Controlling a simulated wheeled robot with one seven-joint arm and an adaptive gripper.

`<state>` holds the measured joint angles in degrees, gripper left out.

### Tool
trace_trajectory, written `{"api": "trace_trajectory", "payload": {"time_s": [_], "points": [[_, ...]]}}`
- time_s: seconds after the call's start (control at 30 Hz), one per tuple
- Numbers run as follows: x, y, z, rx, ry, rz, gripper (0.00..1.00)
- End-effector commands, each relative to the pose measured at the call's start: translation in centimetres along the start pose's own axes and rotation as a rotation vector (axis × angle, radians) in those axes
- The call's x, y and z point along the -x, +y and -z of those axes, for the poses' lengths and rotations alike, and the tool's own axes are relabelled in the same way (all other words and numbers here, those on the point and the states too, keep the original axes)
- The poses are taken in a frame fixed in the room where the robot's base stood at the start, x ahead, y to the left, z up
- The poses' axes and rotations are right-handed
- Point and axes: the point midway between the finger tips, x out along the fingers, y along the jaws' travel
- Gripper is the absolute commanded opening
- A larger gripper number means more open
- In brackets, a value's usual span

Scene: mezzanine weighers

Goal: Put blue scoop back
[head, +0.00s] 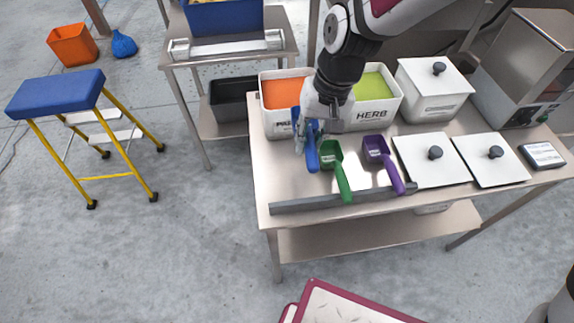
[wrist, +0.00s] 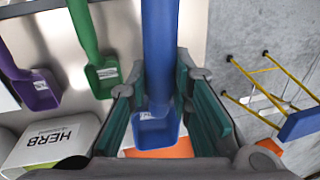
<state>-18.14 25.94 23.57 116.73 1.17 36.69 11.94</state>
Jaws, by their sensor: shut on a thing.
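The blue scoop (head: 312,152) is in my gripper (head: 308,124), over the left part of the steel table. In the wrist view the blue scoop (wrist: 161,50) runs between the two green-padded fingers of my gripper (wrist: 160,88), its handle away toward the table's front and its bowl nearer the orange-filled bin. I cannot tell whether it touches the table. The green scoop (head: 332,158) lies just to its right, and the purple scoop (head: 377,150) further right. Both handles point to the front edge. My gripper partly hides the blue bowl in the head view.
Behind stand an orange-filled bin (head: 275,121), the HERB bin (head: 386,108) and a white lidded bin (head: 433,100). A grey bar (head: 330,201) runs along the table's front. Two white lids (head: 420,170) lie right. A blue-topped step stool (head: 58,92) stands left on open floor.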

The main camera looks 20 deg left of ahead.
Motion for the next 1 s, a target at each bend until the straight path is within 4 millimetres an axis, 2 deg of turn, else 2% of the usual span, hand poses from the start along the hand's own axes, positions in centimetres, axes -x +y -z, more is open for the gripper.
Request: {"api": "trace_trajectory", "payload": {"time_s": [0.03, 0.1, 0.27, 0.53, 0.77, 1.0], "points": [[-0.9, -1.3, -0.5, 0.030, -0.004, -0.002, 0.00], [-1.5, -2.8, -1.4, 0.056, -0.008, -0.004, 0.00], [-2.4, -4.3, -2.6, 0.083, -0.016, -0.005, 0.00], [-6.8, -3.6, -2.9, 0.086, -0.020, -0.005, 0.00], [-8.6, -3.3, -2.8, 0.085, -0.016, -0.004, 0.00], [-11.5, -2.7, -2.8, 0.084, -0.018, -0.004, 0.00]]}}
